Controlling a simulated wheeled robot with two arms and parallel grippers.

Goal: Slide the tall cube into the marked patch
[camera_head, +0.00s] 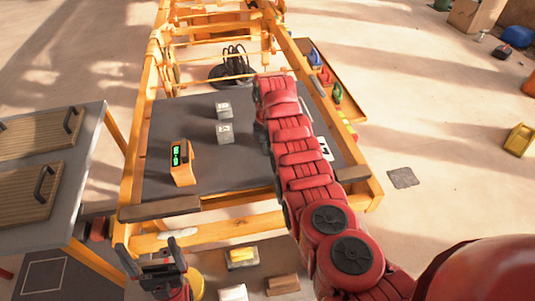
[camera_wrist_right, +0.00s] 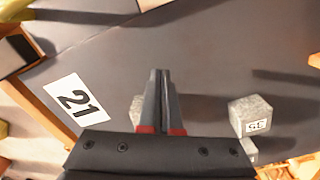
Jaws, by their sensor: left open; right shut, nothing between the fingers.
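Two small grey cubes with pale labels, a farther one (camera_head: 223,108) and a nearer one (camera_head: 225,132), stand on the dark tabletop left of my right arm. The right wrist view shows a labelled grey cube (camera_wrist_right: 245,112), part of another (camera_wrist_right: 249,150) below it, and a grey block (camera_wrist_right: 136,108) partly hidden behind the fingers. I cannot tell which is the tall one. My right gripper (camera_wrist_right: 161,72) is shut and empty above the table, apart from the cubes; the arm mostly hides it in the head view. My left gripper (camera_head: 155,255) is open and empty, off the table's front.
A white card marked 21 (camera_wrist_right: 73,102) lies on the table; it shows beside my arm (camera_head: 325,149). A side table with wooden panels (camera_head: 30,190) is at left. The table's left-rear area is clear.

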